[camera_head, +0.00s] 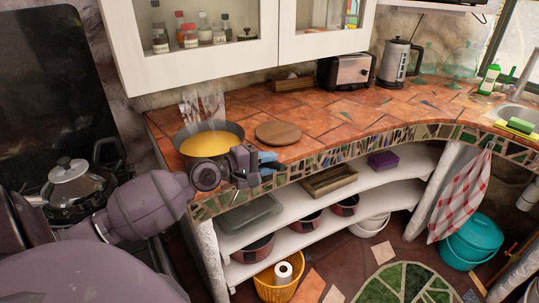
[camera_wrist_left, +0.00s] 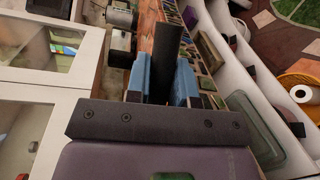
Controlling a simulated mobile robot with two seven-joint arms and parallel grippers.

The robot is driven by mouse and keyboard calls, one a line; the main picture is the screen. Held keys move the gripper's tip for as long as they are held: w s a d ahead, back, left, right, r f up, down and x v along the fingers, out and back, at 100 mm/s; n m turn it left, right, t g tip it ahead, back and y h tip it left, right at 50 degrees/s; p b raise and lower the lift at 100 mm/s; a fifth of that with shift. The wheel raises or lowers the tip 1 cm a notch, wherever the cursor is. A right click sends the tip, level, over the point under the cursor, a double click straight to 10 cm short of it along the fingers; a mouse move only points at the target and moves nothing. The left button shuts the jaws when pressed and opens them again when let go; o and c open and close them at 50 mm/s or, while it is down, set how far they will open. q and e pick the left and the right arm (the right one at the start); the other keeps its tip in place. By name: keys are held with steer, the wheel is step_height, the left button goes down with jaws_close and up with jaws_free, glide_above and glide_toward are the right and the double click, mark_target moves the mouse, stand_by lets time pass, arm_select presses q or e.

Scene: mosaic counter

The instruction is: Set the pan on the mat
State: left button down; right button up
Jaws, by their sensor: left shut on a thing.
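The dark pan (camera_head: 209,155) with yellow contents is at the left end of the tiled counter in the head view, level, with steam above it. I cannot tell whether its base touches the counter. The mat is a round brown wooden disc (camera_head: 278,132) lying bare on the counter just right of the pan. My left gripper (camera_head: 267,161) is at the counter's front edge, in front of the mat. In the left wrist view its blue fingers are shut on the dark pan handle (camera_wrist_left: 166,52). The pan's bowl is not visible there. My right gripper is not in view.
A toaster (camera_head: 346,71), a kettle (camera_head: 394,64) and a small wooden box (camera_head: 293,83) stand at the back. White wall cabinets (camera_head: 200,72) hang above the counter. A stove with a lidded pot (camera_head: 72,183) is at left. The counter right of the mat is clear.

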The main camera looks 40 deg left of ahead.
arm_select(q)
step_height(320, 180, down, 2)
steer(key=shift+f+b, duration=0.1)
steer(key=shift+b, duration=0.25)
steer(key=shift+f, duration=0.15)
steer(key=c, duration=1)
jaws_free()
steer(key=shift+f, duration=0.15)
